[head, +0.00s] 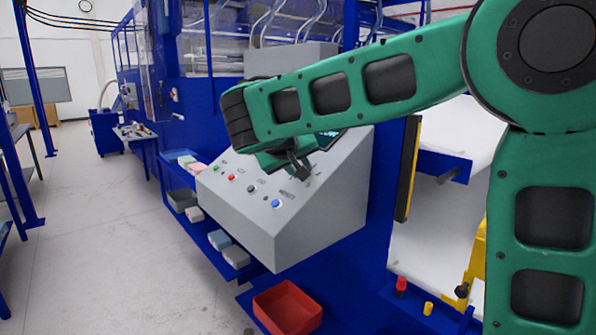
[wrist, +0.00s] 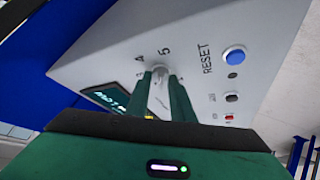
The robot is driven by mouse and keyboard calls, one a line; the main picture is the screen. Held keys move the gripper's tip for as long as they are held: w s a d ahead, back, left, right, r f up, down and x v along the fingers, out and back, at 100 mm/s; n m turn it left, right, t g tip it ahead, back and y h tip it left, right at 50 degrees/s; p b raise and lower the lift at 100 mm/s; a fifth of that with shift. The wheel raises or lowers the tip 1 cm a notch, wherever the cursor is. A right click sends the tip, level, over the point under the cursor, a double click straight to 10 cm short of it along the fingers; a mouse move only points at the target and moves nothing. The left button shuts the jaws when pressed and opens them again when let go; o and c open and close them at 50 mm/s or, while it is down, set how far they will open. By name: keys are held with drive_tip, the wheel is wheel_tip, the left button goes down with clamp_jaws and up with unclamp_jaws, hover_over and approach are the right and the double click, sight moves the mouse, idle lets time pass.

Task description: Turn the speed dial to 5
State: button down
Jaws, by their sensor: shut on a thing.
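The speed dial (wrist: 159,76) shows in the wrist view as a small pale knob on the sloping grey control panel (wrist: 110,45). The printed numbers 4 and 5 are just above it, with the 5 closest to straight above. My gripper (wrist: 160,92) has its two green fingers on either side of the dial and is shut on it. The fingers hide much of the dial, and I cannot tell exactly where it points. In the head view my gripper (head: 297,168) is at the upper part of the panel, and the dial is hidden there.
A blue RESET button (wrist: 234,56) and smaller black and red buttons sit to the right in the wrist view. A dark display (wrist: 104,98) is left of the fingers. In the head view, a red bin (head: 287,308) stands below the panel, and open floor (head: 110,230) lies to the left.

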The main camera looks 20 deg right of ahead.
drive_tip(key=shift+w+r, duration=0.1)
drive_tip(key=shift+r, duration=0.05)
drive_tip(key=c, duration=1.9)
unclamp_jaws()
drive_tip(key=v, duration=1)
drive_tip(key=shift+a, duration=0.2)
drive_tip(key=shift+r, duration=0.1)
